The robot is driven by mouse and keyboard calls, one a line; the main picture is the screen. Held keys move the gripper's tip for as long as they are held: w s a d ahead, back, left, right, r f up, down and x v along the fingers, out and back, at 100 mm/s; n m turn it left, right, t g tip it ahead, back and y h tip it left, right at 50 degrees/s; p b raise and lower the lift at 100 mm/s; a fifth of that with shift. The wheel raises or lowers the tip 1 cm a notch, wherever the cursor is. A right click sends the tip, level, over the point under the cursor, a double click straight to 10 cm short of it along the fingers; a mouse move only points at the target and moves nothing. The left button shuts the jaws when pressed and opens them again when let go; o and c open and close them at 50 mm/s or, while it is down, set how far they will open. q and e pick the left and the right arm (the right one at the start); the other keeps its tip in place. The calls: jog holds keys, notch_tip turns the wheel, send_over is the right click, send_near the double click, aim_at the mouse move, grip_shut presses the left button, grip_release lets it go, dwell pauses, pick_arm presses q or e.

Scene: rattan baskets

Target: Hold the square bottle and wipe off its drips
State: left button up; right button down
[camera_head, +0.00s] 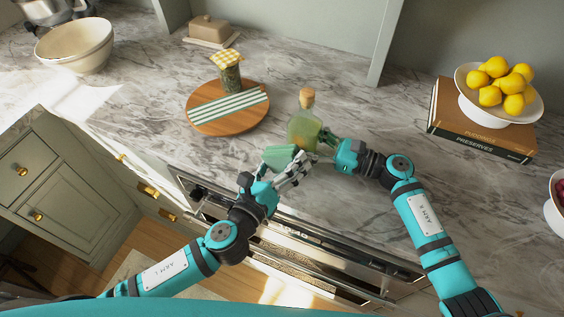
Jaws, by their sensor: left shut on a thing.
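The square bottle (303,133) stands upright on the marble counter, with a cork on top and yellow-green liquid inside. My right gripper (326,138) is at the bottle's right side, its fingertips close against the glass. Whether they are closed on it is hard to see. My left gripper (291,168) is shut on a green cloth (278,156), just in front of the bottle's lower left. The cloth and the grey fingers cover part of the bottle's base. Drips on the glass are too small to make out.
A round wooden board (229,124) with a striped cloth (228,106) and a jar (230,78) lies behind left. Books (480,139) under a bowl of lemons (499,107) are at right. The counter's front edge is close below. Marble between the bottle and the books is clear.

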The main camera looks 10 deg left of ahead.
aim_at(283, 163)
pick_arm(q)
jog(key=shift+s+d, duration=0.3)
jog(key=shift+d, duration=0.7)
jog(key=shift+s+d, duration=0.25)
jog(key=shift+d, duration=0.7)
jog(key=shift+w+a, duration=0.2)
jog(key=shift+a, duration=0.45)
jog(key=shift+w+a, duration=0.25)
jog(key=shift+a, duration=0.45)
jog(key=shift+w+a, duration=0.2)
jog(key=shift+a, duration=0.45)
jog(key=shift+r, duration=1)
jog(key=shift+s+d, duration=0.2)
jog(key=shift+d, duration=0.45)
jog(key=shift+s+d, duration=0.25)
jog(key=shift+d, duration=0.45)
jog(key=shift+s+d, duration=0.2)
jog(key=shift+d, duration=0.45)
jog(key=shift+w+a, duration=0.2)
jog(key=shift+a, duration=0.45)
jog(key=shift+w+a, duration=0.2)
jog(key=shift+a, duration=0.5)
jog(key=shift+w+a, duration=0.2)
jog(key=shift+a, duration=0.45)
jog(key=shift+d+f+v, duration=0.1)
jog(key=shift+f+v, duration=0.05)
jog(key=shift+v, duration=1.35)
jog(key=shift+d+f+v, duration=0.1)
jog(key=shift+d+v, duration=0.05)
jog(key=shift+v, duration=1.35)
